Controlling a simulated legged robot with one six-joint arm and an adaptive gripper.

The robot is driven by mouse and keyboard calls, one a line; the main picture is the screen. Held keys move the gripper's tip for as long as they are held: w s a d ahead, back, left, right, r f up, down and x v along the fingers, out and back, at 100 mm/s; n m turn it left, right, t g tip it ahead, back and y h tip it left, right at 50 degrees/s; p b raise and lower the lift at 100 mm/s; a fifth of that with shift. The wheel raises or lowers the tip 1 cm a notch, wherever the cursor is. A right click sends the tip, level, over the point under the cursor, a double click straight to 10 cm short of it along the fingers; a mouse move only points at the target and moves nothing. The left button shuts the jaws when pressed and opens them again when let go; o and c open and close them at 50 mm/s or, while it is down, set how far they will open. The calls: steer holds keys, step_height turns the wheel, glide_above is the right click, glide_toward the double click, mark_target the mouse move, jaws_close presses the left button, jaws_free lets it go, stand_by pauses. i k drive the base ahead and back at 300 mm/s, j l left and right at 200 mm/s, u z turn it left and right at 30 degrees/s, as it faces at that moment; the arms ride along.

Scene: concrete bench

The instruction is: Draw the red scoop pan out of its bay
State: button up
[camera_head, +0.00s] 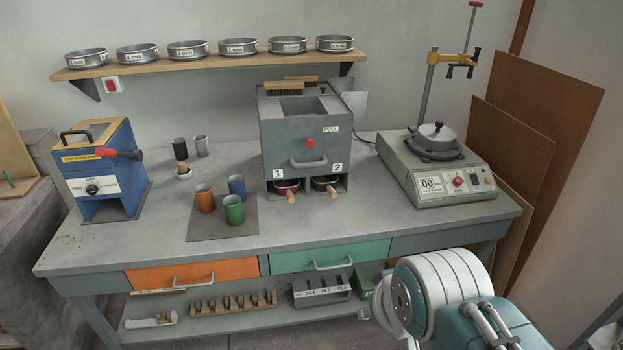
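The red scoop pan (286,187) sits in bay 1, the left of two openings at the foot of a grey box-shaped machine (285,145) on the bench. Its light wooden handle (293,198) sticks out toward the front. A dark pan (323,182) with a similar handle (332,192) sits in bay 2 beside it. The inner parts of both pans are hidden inside the bays. Part of my arm, white and teal, shows at the lower right, in front of the bench and well apart from the pans. My gripper's fingers are not in view.
Orange, blue and green cups stand on a dark mat (222,232) left of the bays. A green machine (436,180) stands at right, a blue one (100,172) at left. The bench top (330,225) is clear in front of the bays.

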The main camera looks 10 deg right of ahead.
mark_target(288, 188)
steer(key=i+j, duration=0.1)
steer(key=i, duration=0.4)
steer(key=i+j, duration=0.1)
steer(key=i, duration=0.4)
steer(key=i+j, duration=0.15)
steer(key=i, duration=0.4)
